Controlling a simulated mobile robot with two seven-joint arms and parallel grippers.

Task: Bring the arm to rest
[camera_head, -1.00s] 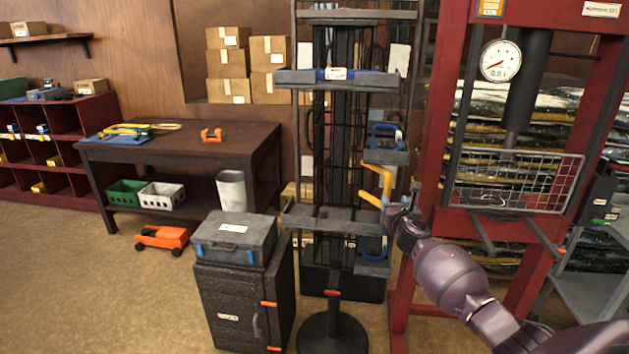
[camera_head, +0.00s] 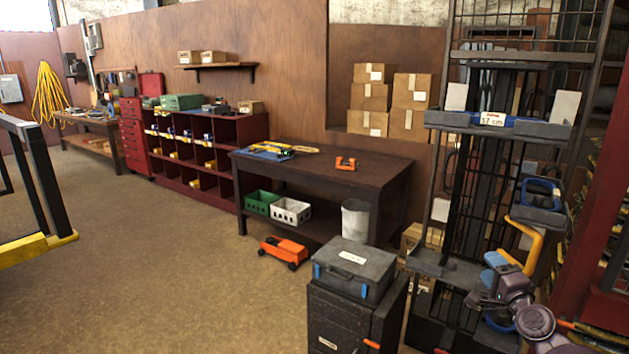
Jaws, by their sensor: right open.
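My right gripper (camera_head: 480,301) is at the lower right of the head view, with my purple-grey arm coming in from the lower right corner. It is open and small in the picture, and I see nothing held in it. It shows in front of the dark metal rack (camera_head: 446,266), close to a yellow-orange bent handle (camera_head: 534,246) and a blue part (camera_head: 495,262). I cannot tell whether it touches them. My left gripper is not in view.
A black cabinet (camera_head: 340,318) with a grey case (camera_head: 354,271) on top stands left of the rack. A dark workbench (camera_head: 375,172) and an orange jack (camera_head: 283,250) are beyond. A yellow-and-black frame (camera_head: 38,247) is at far left. The floor between is clear.

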